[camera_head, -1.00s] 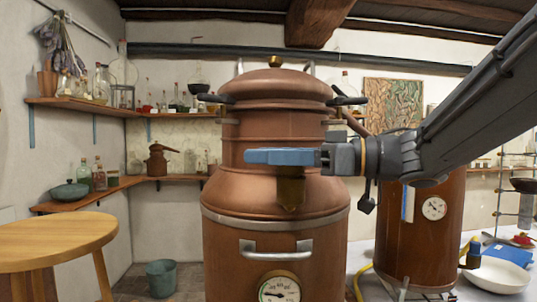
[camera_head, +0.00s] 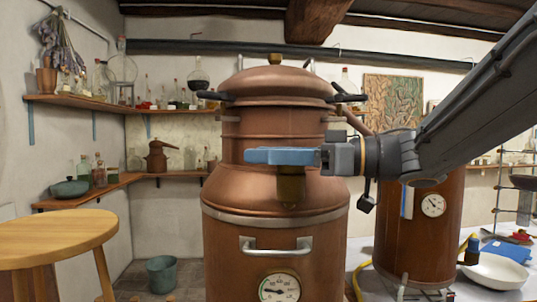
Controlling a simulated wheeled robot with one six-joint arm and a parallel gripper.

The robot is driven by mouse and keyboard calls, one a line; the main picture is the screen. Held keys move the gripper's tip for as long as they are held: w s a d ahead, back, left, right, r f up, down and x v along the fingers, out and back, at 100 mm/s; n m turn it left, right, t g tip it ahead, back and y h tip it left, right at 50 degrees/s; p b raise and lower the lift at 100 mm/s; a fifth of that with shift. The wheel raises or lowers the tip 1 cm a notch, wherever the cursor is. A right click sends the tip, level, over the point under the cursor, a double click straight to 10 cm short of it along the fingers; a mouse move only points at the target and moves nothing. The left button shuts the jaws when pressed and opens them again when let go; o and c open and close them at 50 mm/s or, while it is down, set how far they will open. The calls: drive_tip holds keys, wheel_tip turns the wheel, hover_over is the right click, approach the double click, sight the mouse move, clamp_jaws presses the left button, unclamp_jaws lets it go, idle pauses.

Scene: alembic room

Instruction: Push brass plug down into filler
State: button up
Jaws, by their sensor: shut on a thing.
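My gripper (camera_head: 282,156), with blue fingers, reaches in from the right in front of the copper still. It is shut, with its fingers level above the still's shoulder. A dark brass piece (camera_head: 291,186) shows directly under the fingers, in front of the shoulder. Its top is hidden by the fingers. I cannot tell whether this piece is the plug, the filler or both together, nor how deep any plug sits.
The large copper still (camera_head: 228,245) has a handle (camera_head: 275,246) and a gauge (camera_head: 280,288) in front. A second copper vessel (camera_head: 415,250) stands behind right, beside a white bowl (camera_head: 495,271). A round wooden table (camera_head: 55,236) is at left.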

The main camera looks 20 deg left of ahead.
drive_tip(key=shift+f, duration=0.1)
drive_tip(key=o, duration=1.2)
drive_tip(key=shift+o, duration=0.2)
drive_tip(key=shift+d, duration=0.15)
